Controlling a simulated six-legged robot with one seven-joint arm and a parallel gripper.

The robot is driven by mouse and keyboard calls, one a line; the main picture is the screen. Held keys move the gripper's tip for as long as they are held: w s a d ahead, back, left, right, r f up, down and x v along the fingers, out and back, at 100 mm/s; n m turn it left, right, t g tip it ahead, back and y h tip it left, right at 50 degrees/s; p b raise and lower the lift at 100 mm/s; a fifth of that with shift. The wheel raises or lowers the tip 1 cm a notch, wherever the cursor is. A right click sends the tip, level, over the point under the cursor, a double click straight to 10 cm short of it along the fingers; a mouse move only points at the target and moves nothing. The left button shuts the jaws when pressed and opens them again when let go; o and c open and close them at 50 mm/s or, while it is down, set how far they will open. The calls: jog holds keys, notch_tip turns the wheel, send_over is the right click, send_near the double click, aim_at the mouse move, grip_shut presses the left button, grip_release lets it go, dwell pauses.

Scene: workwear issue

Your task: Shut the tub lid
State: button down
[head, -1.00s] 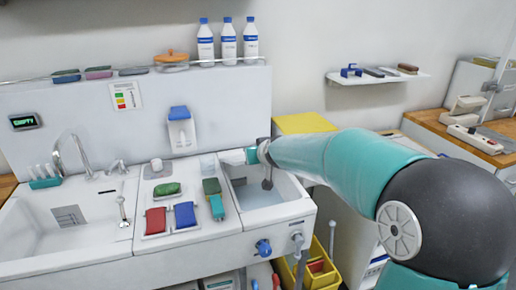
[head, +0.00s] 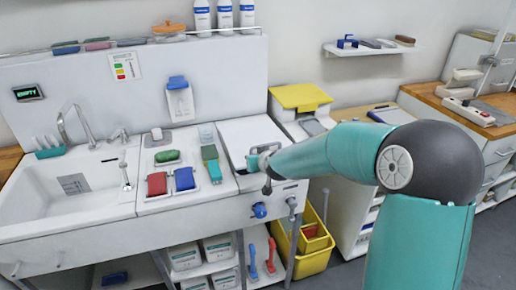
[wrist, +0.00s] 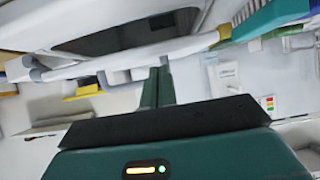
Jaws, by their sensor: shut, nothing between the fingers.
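The tub is at the right end of the white sink counter in the head view. A flat white panel, the tub lid (head: 246,132), lies over its back part. A dark gap shows at the front left, between lid and tub rim (head: 250,186), so the lid does not look flush there. My gripper (head: 267,186) is at the tub's front edge, partly hidden by my own wrist. In the wrist view its two dark green fingers (wrist: 158,85) are together and empty. I cannot tell whether they touch the lid.
A yellow-lidded bin (head: 300,97) stands behind right. A yellow crate (head: 312,262) is below on the floor. A blue knob (head: 259,210) sticks out in front.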

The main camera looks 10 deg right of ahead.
jog(key=shift+s+d+f, duration=0.1)
jog(key=shift+s+f, duration=0.1)
jog(key=shift+f, duration=1.2)
jog(key=v, duration=1.3)
jog(key=shift+s+r, duration=0.2)
jog(key=shift+r, duration=0.05)
jog(key=shift+d, duration=0.1)
jog(key=shift+s, duration=0.1)
